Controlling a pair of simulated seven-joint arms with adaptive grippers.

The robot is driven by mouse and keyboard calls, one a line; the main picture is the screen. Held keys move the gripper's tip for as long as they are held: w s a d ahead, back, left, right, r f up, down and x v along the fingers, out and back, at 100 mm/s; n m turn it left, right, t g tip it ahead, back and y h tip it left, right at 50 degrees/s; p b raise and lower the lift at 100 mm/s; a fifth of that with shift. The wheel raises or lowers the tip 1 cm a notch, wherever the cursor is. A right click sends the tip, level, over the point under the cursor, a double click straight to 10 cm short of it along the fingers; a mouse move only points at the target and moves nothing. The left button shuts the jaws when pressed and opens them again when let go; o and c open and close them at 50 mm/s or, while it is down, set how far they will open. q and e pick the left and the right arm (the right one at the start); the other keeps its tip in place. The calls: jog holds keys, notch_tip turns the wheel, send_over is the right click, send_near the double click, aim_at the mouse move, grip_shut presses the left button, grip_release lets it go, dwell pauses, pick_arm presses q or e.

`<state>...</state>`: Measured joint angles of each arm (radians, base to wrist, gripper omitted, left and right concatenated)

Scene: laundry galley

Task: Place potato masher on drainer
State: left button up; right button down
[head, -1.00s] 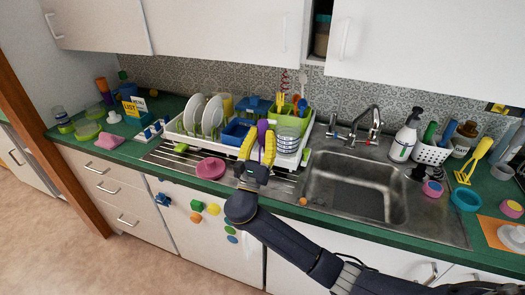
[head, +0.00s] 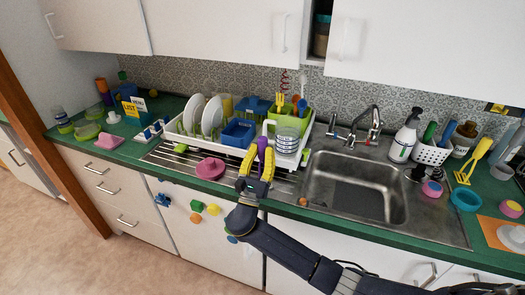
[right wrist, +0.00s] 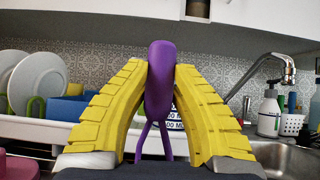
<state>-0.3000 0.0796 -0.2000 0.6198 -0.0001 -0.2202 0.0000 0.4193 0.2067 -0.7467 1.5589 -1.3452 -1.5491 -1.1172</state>
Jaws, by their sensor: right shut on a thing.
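My right gripper (head: 256,172) is shut on the purple handle of the potato masher (head: 262,150). In the right wrist view the purple masher (right wrist: 158,82) stands upright between the yellow fingers, and two thin purple prongs run down from its handle. Its lower end is hidden behind the gripper. The gripper is at the front of the white dish rack (head: 190,141), over the ribbed steel drainer (head: 286,184) left of the sink. I cannot tell whether the masher touches anything below. My left gripper is out of view.
A pink lidded pot (head: 210,168) sits on the drainer, left of the gripper. The sink (head: 355,187) is empty. A yellow utensil (head: 478,155) stands far right.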

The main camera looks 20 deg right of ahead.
jog(key=c, duration=1.6)
grip_release()
jog(key=shift+f, duration=0.15)
jog(key=shift+c, duration=0.2)
jog(key=o, duration=0.5)
jog(key=shift+c, duration=0.2)
jog(key=v, duration=1.1)
jog(key=shift+s+a, duration=0.25)
jog(key=shift+s, duration=0.05)
jog(key=shift+f, duration=0.1)
